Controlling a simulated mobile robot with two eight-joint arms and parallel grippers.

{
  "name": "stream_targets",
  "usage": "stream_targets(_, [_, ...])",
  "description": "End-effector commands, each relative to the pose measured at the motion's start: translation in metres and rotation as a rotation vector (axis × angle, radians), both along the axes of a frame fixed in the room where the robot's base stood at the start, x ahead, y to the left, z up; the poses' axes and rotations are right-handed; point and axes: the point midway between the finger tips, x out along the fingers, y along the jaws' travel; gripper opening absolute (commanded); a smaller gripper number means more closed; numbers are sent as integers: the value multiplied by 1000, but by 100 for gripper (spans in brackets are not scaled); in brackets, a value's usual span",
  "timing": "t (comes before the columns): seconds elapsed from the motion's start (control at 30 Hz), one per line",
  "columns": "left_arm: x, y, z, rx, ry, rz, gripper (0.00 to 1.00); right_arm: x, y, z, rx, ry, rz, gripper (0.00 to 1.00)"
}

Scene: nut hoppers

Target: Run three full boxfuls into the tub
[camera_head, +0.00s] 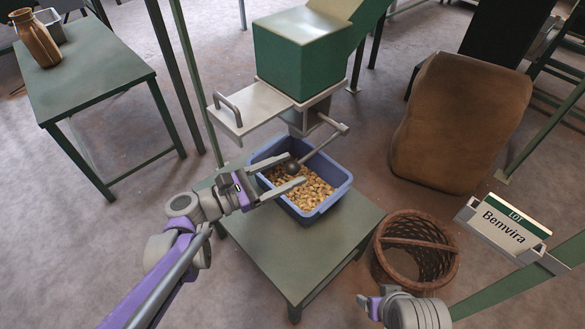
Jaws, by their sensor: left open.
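The green hopper (305,55) has a metal measuring box (305,112) under it. A flat slide plate with a bar handle (228,108) sticks out to the left. A lever (325,140) runs from the box down to a dark ball knob (292,167). A blue tub (337,198) stands below on a low green table, with many pale nuts (305,190) in it. My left gripper (296,169) is open over the tub, its fingers on either side of the knob; contact is unclear. My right gripper (372,305) shows only partly at the bottom edge.
The low table (265,240) has bare room in front of the tub. A wicker basket (440,270) stands on the floor to its right, near a sign reading Bemvira (503,227). A brown sack (460,120) stands behind. A side table (85,70) at left holds a brown jar (36,40).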

Motion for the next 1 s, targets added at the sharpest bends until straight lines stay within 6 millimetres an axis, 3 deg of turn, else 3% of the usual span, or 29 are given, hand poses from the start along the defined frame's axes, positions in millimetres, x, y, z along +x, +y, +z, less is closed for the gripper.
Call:
stream_targets(0.17, [8,-14,0,0,0,-1,71,0,0,-3,0,1,0,71])
stream_targets(0.47, [10,-15,0,1,0,1,71,1,0,-3,0,1,0,71])
stream_targets(0.87, [10,-15,0,1,0,0,3,1,0,-3,0,1,0,71])
stream_targets(1.0, [10,-15,0,1,0,0,0,1,0,-3,0,1,0,71])
